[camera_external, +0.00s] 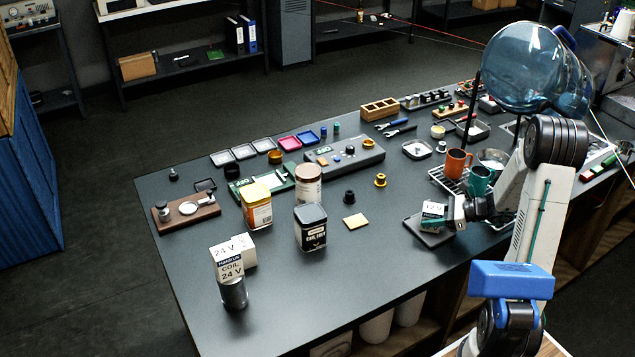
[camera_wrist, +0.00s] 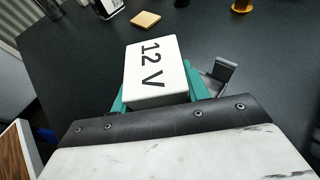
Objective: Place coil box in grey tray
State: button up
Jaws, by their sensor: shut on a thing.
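A dark grey square tray (camera_external: 430,238) lies on the table directly below the box. I cannot tell whether the box touches it. In the wrist view a grey angular piece (camera_wrist: 219,76) shows beside the box; whether it is tray or finger is unclear.
A dark canister (camera_external: 310,228) and a yellow pad (camera_external: 355,221) are left of the gripper. Mugs (camera_external: 457,163) on a wire rack stand close behind it.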

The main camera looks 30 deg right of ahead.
jog(key=shift+f, duration=0.2)
jog(key=o, duration=1.1)
jog(key=shift+f, duration=0.1)
